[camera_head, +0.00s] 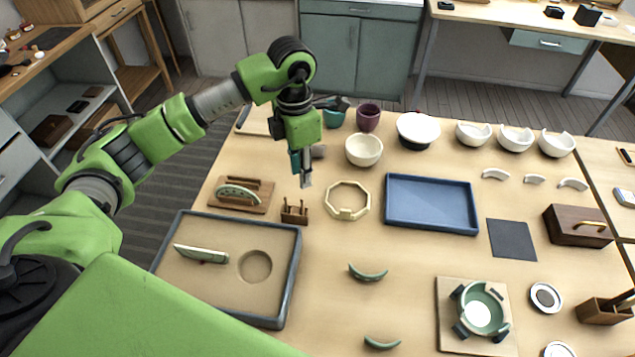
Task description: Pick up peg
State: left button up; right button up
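My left gripper (304,178) points down over the table, just above and behind a small brown wooden rack (294,211). The rack has short upright posts that may be pegs; they are too small to tell apart clearly. The gripper looks apart from the rack. Its fingers are seen nearly edge-on, so I cannot tell whether they are open or shut, and nothing clearly shows between them. My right gripper is out of view.
A cream octagonal ring (347,201) lies right of the rack. A grey-rimmed tray (292,268) is in front, a wooden stand (241,195) left, a blue tray (432,229) farther right. Bowls (364,150) and cups line the back.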

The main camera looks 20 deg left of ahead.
aim_at(302, 204)
pick_arm(q)
jog(key=f, duration=0.1)
jog(key=f+p, duration=0.1)
jog(key=f, duration=0.1)
jog(key=shift+a+f, duration=0.15)
jog(key=shift+a, duration=0.15)
notch_tip(302, 204, down, 4)
jog(key=shift+w+p, duration=0.1)
jog(key=shift+p, duration=0.55)
jog(key=shift+f, duration=0.25)
jog(key=shift+w+f, duration=0.1)
jog(key=shift+f, duration=0.15)
notch_tip(302, 204, down, 4)
jog(key=p, duration=0.2)
jog(key=shift+d+f+p, duration=0.1)
jog(key=shift+p, duration=0.3)
jog(key=shift+f, duration=0.35)
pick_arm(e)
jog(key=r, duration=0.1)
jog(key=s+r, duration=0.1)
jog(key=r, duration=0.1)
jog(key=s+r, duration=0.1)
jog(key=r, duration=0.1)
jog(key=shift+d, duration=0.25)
pick_arm(q)
grip_shut()
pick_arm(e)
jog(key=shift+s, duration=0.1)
